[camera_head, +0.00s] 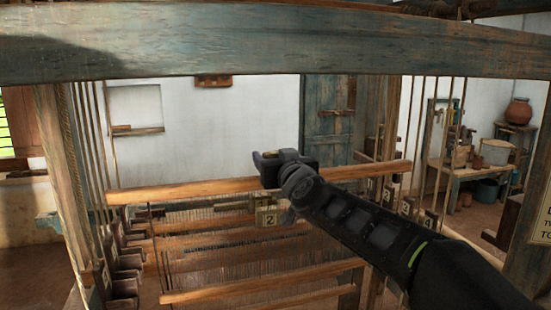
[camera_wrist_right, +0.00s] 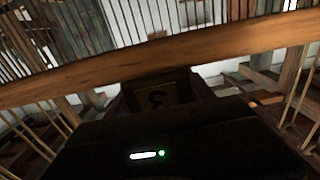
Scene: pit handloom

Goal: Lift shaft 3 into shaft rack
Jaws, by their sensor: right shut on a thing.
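My right gripper (camera_head: 268,170) reaches in from the lower right and is shut at the middle of a long wooden shaft bar (camera_head: 190,190). In the right wrist view the bar (camera_wrist_right: 90,72) crosses the frame, and a tag marked 3 (camera_wrist_right: 162,95), upside down, shows in front of the jaws. This bar is the uppermost of the shafts, slightly tilted in the head view. Below it is a tag marked 2 (camera_head: 267,217) on another shaft. Dark stepped holders (camera_head: 124,287) stand at the left, and numbered tags (camera_head: 408,206) show at the right; they look like the rack's two sides. My left gripper is not in view.
A thick loom beam (camera_head: 180,45) spans the top. Wooden posts (camera_head: 62,180) and hanging cords (camera_head: 416,130) stand at both sides. Lower bars (camera_head: 265,280) and threads fill the space below. A bench (camera_head: 465,170) with pots is at the back right.

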